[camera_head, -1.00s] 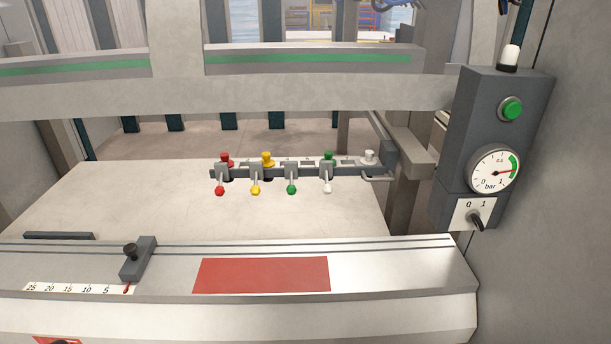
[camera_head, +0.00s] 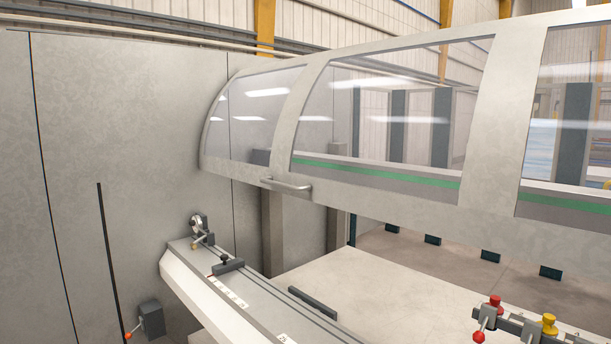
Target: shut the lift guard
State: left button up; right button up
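The lift guard (camera_head: 282,160) is a pale curved frame with clear windows. It is raised, with a wide open gap between its lower edge and the machine bed below. A metal bar handle (camera_head: 287,185) sits on its lower edge, left of the picture's middle. Neither of my grippers shows in the head view.
A long front beam (camera_head: 235,300) with a scale, a dark slider (camera_head: 228,265) and a round fitting (camera_head: 199,224) runs below the guard. Red (camera_head: 495,304) and yellow (camera_head: 549,324) knobs show lower right.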

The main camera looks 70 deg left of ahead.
aim_at(483, 216)
jog(key=u, duration=1.85)
jog(key=j, duration=0.1)
jog(key=z, duration=0.05)
